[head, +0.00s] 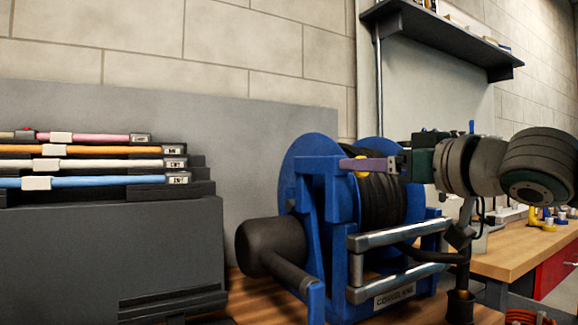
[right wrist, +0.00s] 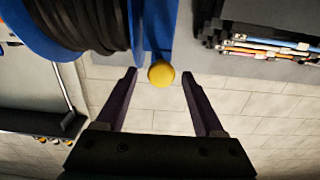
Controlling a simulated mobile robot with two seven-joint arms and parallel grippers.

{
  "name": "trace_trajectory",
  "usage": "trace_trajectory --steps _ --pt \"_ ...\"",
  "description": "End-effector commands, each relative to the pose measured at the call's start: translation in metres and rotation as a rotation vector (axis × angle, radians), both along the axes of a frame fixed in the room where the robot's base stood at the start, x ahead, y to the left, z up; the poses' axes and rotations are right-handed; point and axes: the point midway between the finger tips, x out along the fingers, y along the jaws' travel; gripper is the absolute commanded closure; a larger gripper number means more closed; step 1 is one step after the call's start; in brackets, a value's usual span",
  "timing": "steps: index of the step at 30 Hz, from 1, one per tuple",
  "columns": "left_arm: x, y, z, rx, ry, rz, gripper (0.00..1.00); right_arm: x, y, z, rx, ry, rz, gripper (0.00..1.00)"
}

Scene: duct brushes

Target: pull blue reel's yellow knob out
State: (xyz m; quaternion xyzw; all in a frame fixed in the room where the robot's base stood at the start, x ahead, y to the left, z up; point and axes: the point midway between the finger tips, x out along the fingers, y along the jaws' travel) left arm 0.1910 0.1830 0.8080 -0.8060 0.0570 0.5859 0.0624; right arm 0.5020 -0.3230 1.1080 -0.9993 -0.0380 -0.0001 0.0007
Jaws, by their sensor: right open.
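The blue reel (head: 328,205) stands on the wooden bench with black hose wound on its drum. Its yellow knob (head: 361,167) sticks out near the top of the blue frame, partly hidden by my right gripper in the head view. My right gripper (head: 350,164) reaches in from the right with purple fingers. In the right wrist view the yellow knob (right wrist: 161,74) lies between and slightly beyond the two open fingertips (right wrist: 160,80), apart from both. My left gripper is not in view.
A dark grey cabinet (head: 110,250) with several coloured rods on its stepped top stands to the left of the reel. Metal guide rollers (head: 400,236) and a black crank grip (head: 262,245) project from the reel's front. A shelf (head: 440,42) hangs at upper right.

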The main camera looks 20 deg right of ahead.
Motion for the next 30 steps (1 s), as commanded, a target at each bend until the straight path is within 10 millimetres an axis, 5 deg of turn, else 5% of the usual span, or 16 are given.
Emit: trace_trajectory --steps 18,30 --pt "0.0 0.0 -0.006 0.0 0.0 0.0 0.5 -0.07 -0.004 -0.001 0.002 0.002 0.004 0.3" --pt "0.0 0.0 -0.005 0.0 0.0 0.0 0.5 -0.084 -0.005 0.001 -0.002 -0.002 0.003 0.3"
